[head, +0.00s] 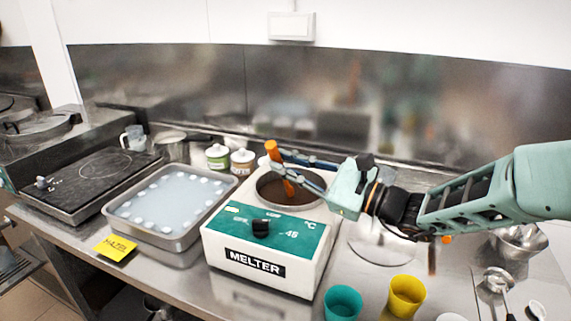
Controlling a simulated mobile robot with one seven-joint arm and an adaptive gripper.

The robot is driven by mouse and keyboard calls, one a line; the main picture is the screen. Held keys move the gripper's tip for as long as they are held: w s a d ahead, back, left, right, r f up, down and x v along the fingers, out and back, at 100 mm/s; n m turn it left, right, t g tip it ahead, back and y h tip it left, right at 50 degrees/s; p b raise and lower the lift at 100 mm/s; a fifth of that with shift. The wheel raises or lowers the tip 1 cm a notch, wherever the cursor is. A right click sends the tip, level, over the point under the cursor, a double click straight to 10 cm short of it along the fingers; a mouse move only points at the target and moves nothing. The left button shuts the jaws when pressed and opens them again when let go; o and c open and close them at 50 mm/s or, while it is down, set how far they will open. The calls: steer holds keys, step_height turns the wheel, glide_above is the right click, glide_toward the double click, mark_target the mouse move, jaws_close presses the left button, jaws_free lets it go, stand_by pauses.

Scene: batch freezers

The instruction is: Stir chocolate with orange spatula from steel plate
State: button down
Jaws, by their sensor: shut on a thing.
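The melter (265,258) is a white box with a teal control panel, standing mid-table in the head view. Brown chocolate (294,193) shows in its round opening. My gripper (283,166) reaches in from the right over the opening and is shut on the orange spatula (272,150). The spatula is tilted, with its upper end above the fingers and its lower end down at the chocolate. Its very tip is hidden in or behind the chocolate. A round steel plate (375,252) lies right of the melter, partly hidden beneath my arm.
A steel tray (170,238) with white pieces and a yellow label (115,248) are left of the melter. Two jars (242,162) stand behind. Teal (343,304) and yellow (403,297) cups stand front right. Metal bowls (518,242) and utensils are farther right.

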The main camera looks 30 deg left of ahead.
steer(key=s+r+p, duration=0.4)
steer(key=r, duration=0.2)
steer(key=shift+d+r, duration=0.2)
steer(key=shift+r, duration=0.15)
steer(key=shift+r, duration=0.1)
stand_by(1.0)
steer(key=shift+r+p, duration=1.95)
steer(key=shift+r, duration=0.4)
